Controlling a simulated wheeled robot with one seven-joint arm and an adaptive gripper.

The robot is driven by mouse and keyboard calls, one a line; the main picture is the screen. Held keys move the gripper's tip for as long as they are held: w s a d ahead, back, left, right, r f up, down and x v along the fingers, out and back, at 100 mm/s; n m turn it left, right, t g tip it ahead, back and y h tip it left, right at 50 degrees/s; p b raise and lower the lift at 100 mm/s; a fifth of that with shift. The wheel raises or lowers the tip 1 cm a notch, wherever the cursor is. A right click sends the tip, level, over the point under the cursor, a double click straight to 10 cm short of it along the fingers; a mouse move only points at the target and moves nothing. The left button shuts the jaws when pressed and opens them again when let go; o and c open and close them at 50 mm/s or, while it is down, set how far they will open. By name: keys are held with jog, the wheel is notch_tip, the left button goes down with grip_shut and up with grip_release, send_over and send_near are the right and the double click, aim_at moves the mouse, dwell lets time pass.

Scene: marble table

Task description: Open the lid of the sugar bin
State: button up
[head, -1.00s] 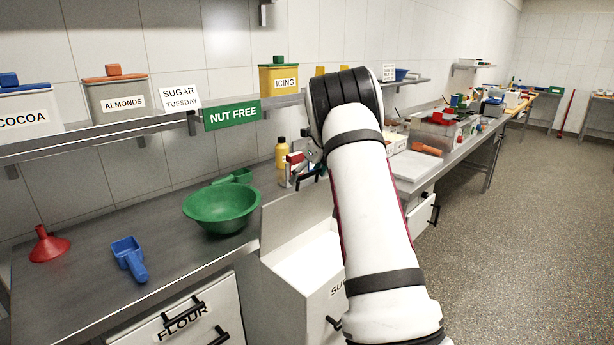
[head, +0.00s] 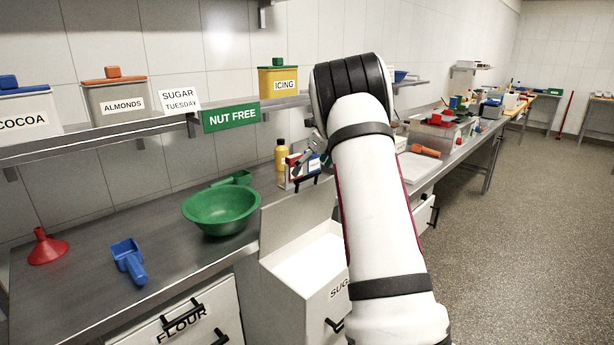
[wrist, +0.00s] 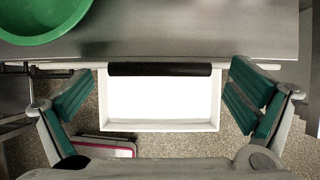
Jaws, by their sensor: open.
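The sugar bin (head: 318,292) is a white bin at the counter front, its "SUG" label partly hidden by my arm. Its lid (head: 296,214) stands raised, roughly upright, at the bin's back edge against the counter. The bin's top is open and shows a bright white inside. In the wrist view the open bin (wrist: 160,125) lies below, with the lid's black handle (wrist: 160,69) along its far side. My gripper (wrist: 160,103) is open and empty, its green-padded fingers wide apart on either side of the bin. In the head view it is mostly hidden behind my arm.
The flour bin (head: 185,318) is left of the sugar bin. A green bowl (head: 220,211), a blue scoop (head: 129,262) and a red funnel (head: 47,247) are on the counter. A yellow bottle (head: 281,155) stands behind. A shelf (head: 85,137) runs above. Floor at right is clear.

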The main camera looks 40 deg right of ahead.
jog(key=v, duration=0.7)
jog(key=shift+s+r, duration=0.15)
jog(key=shift+r, duration=0.2)
